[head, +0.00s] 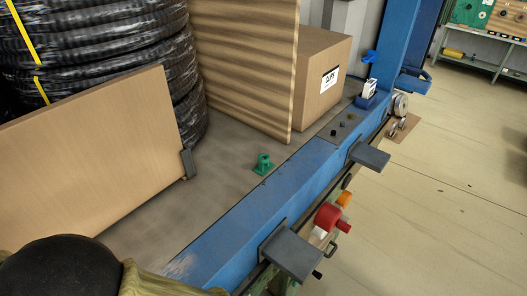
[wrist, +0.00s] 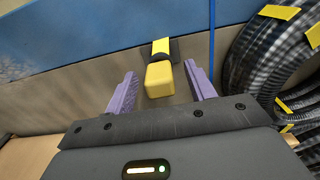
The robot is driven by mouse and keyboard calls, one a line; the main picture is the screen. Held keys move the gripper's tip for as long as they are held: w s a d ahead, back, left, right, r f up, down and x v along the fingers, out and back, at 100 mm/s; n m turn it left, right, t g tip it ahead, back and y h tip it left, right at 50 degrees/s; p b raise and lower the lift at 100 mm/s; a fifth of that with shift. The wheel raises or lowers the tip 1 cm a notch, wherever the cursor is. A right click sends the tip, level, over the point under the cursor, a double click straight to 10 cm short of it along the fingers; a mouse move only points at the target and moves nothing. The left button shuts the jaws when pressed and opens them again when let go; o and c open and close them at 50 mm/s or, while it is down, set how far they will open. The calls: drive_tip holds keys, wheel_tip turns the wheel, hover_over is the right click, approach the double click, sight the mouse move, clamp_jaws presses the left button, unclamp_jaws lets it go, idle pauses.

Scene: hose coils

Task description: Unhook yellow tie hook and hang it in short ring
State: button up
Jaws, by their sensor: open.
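The yellow tie hook, as I take it, is a yellow block (wrist: 159,80) in the wrist view, with a dark band and a flat yellow piece just above it. It stands out in front of a grey-brown surface below a blue beam. My gripper (wrist: 160,70) is open, with a purple finger on either side of the yellow block. Gaps show between the block and both fingers. How the hook is fastened is hidden. I cannot make out a short ring in either view. My gripper does not show in the head view.
Black-wrapped hose coils (wrist: 270,60) with yellow straps stand close at right in the wrist view. In the head view, a wooden panel (head: 100,150), a cardboard box (head: 325,75) and a small green fitting (head: 263,165) lie behind the blue beam (head: 240,215). Floor at right is mostly clear.

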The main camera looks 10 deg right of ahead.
drive_tip(key=shift+r+p, duration=2.15)
drive_tip(key=shift+r, duration=0.15)
